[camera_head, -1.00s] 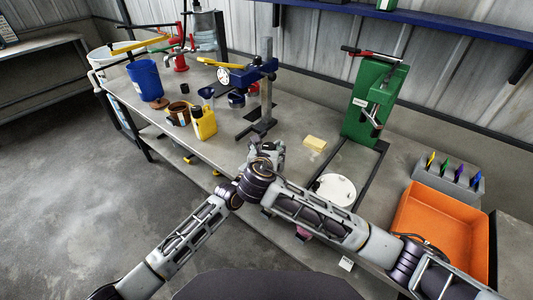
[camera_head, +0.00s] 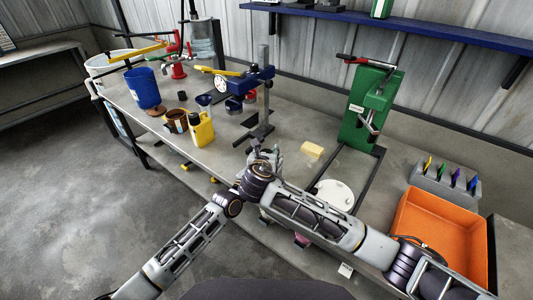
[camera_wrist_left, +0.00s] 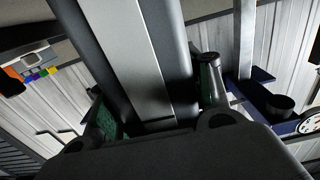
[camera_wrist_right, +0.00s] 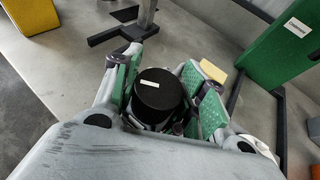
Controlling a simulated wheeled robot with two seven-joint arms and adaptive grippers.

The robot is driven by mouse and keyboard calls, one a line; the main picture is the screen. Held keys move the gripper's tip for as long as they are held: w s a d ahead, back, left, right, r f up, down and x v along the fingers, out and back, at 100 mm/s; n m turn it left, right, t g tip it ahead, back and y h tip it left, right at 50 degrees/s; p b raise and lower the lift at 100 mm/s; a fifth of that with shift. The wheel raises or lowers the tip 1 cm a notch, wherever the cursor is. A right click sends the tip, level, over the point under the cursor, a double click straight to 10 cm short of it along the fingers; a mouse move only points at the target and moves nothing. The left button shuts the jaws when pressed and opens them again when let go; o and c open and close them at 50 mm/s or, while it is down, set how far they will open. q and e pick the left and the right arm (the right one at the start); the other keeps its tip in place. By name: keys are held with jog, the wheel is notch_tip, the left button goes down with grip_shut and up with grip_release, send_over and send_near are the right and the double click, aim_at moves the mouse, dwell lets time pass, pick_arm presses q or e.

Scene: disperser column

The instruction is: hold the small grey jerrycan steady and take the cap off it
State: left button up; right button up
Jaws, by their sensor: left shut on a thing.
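In the left wrist view, the grey body of the small jerrycan (camera_wrist_left: 140,50) fills the space between the fingers of my left gripper (camera_wrist_left: 155,100), which is shut on it. In the right wrist view, a round black cap (camera_wrist_right: 158,95) with a small white label sits between the green-padded fingers of my right gripper (camera_wrist_right: 165,90). A gap shows between the cap and the right-hand pad, so this gripper looks open around it. In the head view both arms meet at the bench's front edge and hide most of the jerrycan.
A yellow jerrycan (camera_head: 200,130), brown pot (camera_head: 176,121) and blue bucket (camera_head: 144,88) stand to the left. Behind is a blue-headed stand (camera_head: 264,95). A yellow block (camera_head: 312,150), white disc (camera_head: 335,195), green press (camera_head: 368,105) and orange tray (camera_head: 437,228) lie to the right.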

aim_at(267, 151)
jog(key=c, duration=0.6)
jog(key=shift+c, duration=0.2)
jog(key=shift+r, duration=1.25)
dwell(0.4)
jog(key=shift+r, duration=1.95)
pick_arm(q)
jog(key=o, duration=1.5)
jog(key=shift+s+a, duration=0.15)
jog(key=shift+s, duration=0.05)
